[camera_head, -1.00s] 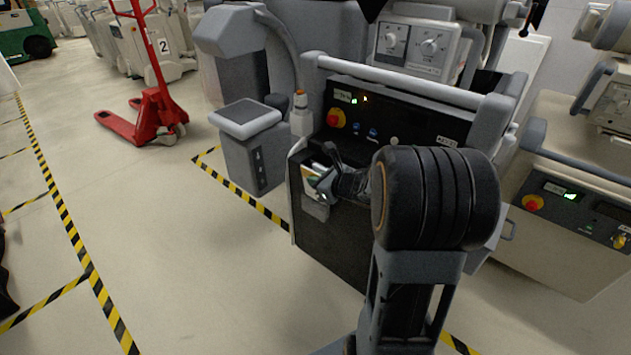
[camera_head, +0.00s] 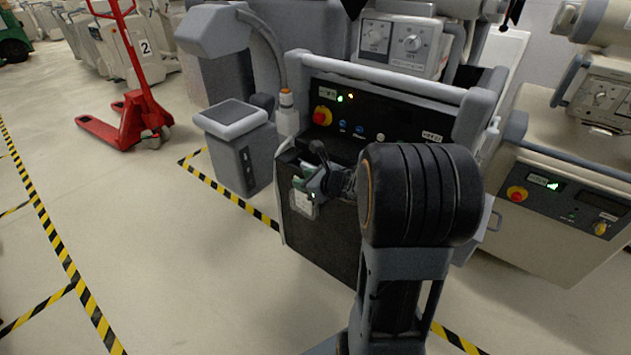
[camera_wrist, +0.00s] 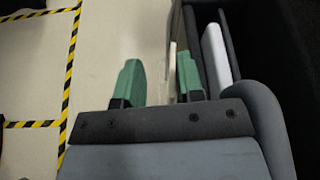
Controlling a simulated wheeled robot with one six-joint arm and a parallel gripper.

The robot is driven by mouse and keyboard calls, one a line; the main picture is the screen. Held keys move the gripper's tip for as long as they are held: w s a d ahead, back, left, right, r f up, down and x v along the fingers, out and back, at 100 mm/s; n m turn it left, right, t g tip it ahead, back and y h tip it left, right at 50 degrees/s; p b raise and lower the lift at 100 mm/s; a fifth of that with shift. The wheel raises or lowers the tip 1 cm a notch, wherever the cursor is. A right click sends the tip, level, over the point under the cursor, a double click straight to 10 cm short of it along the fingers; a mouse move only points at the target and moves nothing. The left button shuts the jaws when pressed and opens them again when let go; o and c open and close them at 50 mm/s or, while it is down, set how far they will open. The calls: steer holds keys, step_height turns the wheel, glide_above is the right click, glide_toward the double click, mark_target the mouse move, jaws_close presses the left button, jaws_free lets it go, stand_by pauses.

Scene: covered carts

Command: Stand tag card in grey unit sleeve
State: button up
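The grey unit (camera_head: 325,238) has a black front. A small pale sleeve (camera_head: 303,204) hangs at the upper left of that front. My gripper (camera_head: 308,177) is just above the sleeve's mouth. In the wrist view my gripper (camera_wrist: 158,80) has its two green fingertips clearly apart. A thin pale upright sheet (camera_wrist: 172,65), seen nearly edge-on, stands between them, close to the right finger and apart from the left. It looks like the tag card, but I cannot tell it surely from a sleeve wall. How deep it sits is hidden.
A control panel with a red knob (camera_head: 322,116) and a grey rail (camera_head: 385,80) are above the sleeve. A grey pedestal (camera_head: 240,150) stands to the left. A beige cart (camera_head: 560,215) is at right. The floor at left is open, with a red pallet jack (camera_head: 130,120).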

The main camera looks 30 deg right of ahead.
steer(key=p+v, duration=0.2)
steer(key=v, duration=1.1)
steer(key=shift+s, duration=0.25)
steer(key=w+r+m+g+h+p, duration=0.1)
steer(key=w+r+m+h+p, duration=0.2)
steer(key=r+m+h+p, duration=1.15)
steer(key=s+a+r+m+g+y+p, duration=0.4)
steer(key=a+m, duration=0.3)
steer(key=m, duration=0.6)
steer(key=s+a+r+m+g+y+p, duration=0.4)
steer(key=s+a+m+y+p, duration=0.1)
steer(key=m, duration=0.9)
steer(key=s+a+y, duration=0.1)
steer(key=s+a, duration=0.1)
steer(key=a, duration=0.1)
